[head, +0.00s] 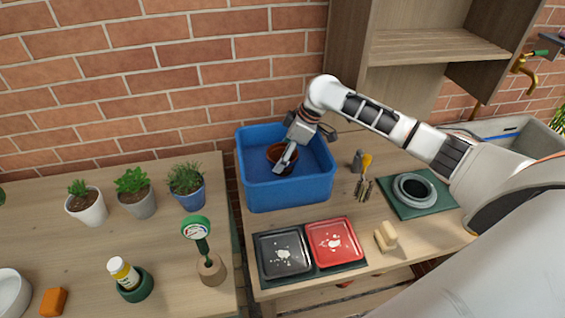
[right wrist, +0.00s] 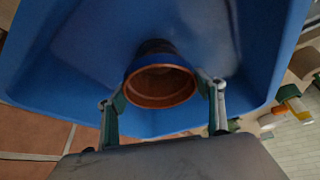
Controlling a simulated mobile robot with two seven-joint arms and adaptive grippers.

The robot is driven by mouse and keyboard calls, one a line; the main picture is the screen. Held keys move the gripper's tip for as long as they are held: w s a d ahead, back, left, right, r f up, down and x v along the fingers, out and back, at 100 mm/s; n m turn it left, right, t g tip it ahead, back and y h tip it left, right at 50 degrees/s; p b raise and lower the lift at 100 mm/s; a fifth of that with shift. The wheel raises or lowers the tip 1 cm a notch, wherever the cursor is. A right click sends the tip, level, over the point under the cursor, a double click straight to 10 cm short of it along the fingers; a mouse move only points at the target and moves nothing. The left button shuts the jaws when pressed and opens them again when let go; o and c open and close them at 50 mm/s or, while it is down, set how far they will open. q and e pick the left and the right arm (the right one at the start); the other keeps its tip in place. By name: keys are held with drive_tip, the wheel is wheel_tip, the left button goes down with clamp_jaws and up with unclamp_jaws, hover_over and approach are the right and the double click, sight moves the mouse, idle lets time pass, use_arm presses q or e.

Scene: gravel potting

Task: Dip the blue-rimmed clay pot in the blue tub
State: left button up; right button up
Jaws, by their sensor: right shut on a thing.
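The blue tub (head: 258,194) stands on the right-hand wooden table against the brick wall. The clay pot (head: 275,153) is inside the tub, between the tub's walls. In the right wrist view the pot (right wrist: 162,86) shows its round brown opening and a dark blue band. My right gripper (head: 287,160) reaches down into the tub and is shut on the pot. In the right wrist view its fingers (right wrist: 164,95) stand on either side of the pot. Whether the pot touches the tub floor I cannot tell. My left gripper is not in view.
A black tray (head: 268,268) and a red tray (head: 347,257) lie in front of the tub. Small tools (head: 363,180), a grey ring-shaped pot (head: 400,188) on a green mat, and a brush (head: 385,237) are to the right. Potted plants (head: 135,190) stand on the left table.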

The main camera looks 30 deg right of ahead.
drive_tip(key=shift+r, duration=0.1)
idle(0.4)
wheel_tip(320, 180, up, 15)
idle(1.8)
drive_tip(key=shift+r, duration=0.15)
idle(1.3)
drive_tip(key=shift+r, duration=1.4)
